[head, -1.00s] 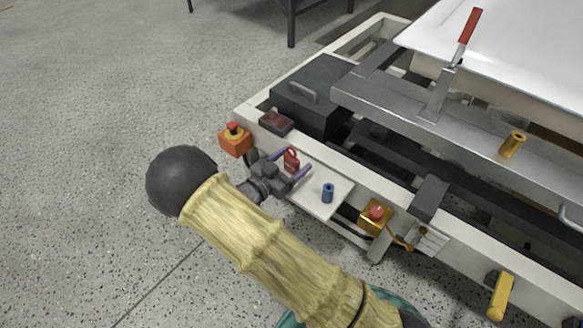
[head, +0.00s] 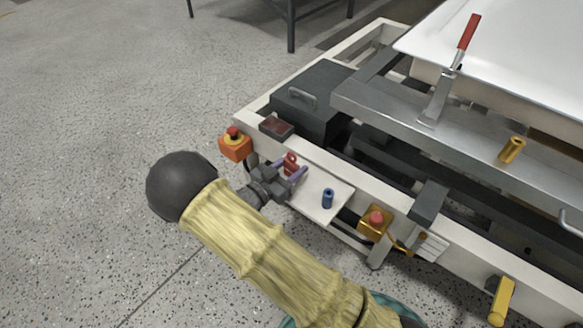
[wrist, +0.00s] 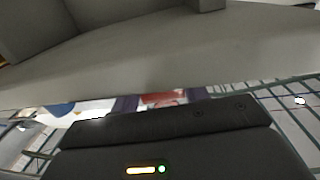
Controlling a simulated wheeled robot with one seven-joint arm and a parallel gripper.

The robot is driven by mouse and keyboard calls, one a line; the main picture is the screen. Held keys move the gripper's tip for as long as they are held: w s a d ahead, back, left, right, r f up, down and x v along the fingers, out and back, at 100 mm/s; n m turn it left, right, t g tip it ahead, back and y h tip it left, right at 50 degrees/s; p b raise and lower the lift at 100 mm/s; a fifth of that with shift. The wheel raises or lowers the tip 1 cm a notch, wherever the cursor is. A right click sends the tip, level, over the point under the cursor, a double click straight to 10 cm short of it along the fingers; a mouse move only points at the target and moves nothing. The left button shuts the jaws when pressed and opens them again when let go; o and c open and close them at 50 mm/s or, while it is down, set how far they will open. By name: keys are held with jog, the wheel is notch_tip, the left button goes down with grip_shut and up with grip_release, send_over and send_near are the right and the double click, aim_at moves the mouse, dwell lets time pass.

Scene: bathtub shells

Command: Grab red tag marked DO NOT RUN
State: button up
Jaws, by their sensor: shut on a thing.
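The red tag (head: 290,160) has a loop-like top and stands at the small white shelf on the side of the frame. Any writing on it is too small to read. My gripper (head: 290,171) has its purple fingers closed on the tag from both sides. In the wrist view, a strip of the red tag (wrist: 163,98) shows between the two dark purple fingers, and my gripper's body hides the rest. I cannot tell whether the tag still touches the shelf.
A blue cylinder (head: 328,198) stands on the white shelf (head: 318,211) close to the right of my gripper. An orange box with a red button (head: 235,144) is to the left, and a yellow one (head: 375,222) to the right. The pale frame beam (head: 330,168) runs just behind.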

aim_at(292, 153)
notch_tip(292, 153, up, 10)
jog(key=p, duration=0.5)
jog(key=shift+p, duration=0.35)
